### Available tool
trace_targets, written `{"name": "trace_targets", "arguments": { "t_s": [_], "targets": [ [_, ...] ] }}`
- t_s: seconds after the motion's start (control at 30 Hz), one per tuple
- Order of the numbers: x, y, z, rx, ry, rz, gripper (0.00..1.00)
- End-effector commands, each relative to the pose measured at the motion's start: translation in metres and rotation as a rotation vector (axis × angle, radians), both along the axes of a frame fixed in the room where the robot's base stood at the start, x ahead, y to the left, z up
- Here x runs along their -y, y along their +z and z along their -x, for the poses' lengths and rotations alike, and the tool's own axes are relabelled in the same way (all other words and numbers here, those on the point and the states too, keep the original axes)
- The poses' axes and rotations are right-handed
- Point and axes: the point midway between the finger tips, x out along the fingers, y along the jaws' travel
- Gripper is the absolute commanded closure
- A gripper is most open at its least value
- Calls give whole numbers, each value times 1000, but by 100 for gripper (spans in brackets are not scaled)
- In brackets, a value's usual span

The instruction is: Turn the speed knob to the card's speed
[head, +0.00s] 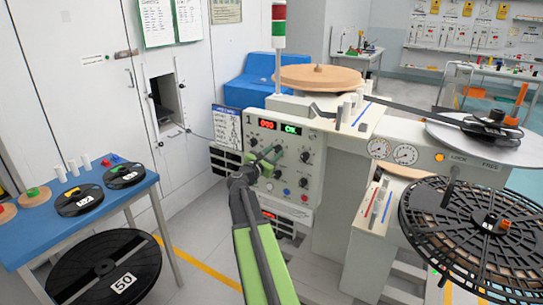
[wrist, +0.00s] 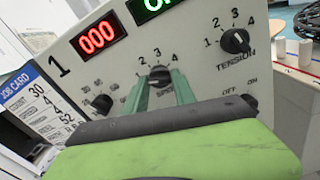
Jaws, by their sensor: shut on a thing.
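The speed knob (wrist: 160,76) is a dark round knob on the grey control panel (wrist: 200,75), under a dial with 2, 3 and 4 legible. My gripper (wrist: 163,90) is shut on it, its green fingers reaching to the panel. The pointer looks roughly upward, near 3; its exact setting is hard to tell. In the head view my gripper (head: 268,155) is at the panel's middle. The job card (wrist: 32,105) hangs at the panel's left; its speed row seems to read 4. It also shows in the head view (head: 227,127).
The tension knob (wrist: 235,40) is up right of the speed knob. A red display (wrist: 97,38) reads 000 beside a green display (wrist: 150,5). In the head view, a blue table (head: 140,187) with reels stands left, and a large black reel (head: 470,220) is right.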

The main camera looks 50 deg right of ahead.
Motion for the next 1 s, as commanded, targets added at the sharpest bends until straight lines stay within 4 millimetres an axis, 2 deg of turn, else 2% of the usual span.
{"name": "trace_targets", "arguments": {
  "t_s": [0.07,0.57,0.77,1.0],
  "targets": [
    [5,0,4,7,-13,-2,100],
    [6,0,6,93,-16,-24,100],
    [6,0,6,212,-16,-53,100],
    [6,0,5,431,-16,-107,100]
  ]
}}
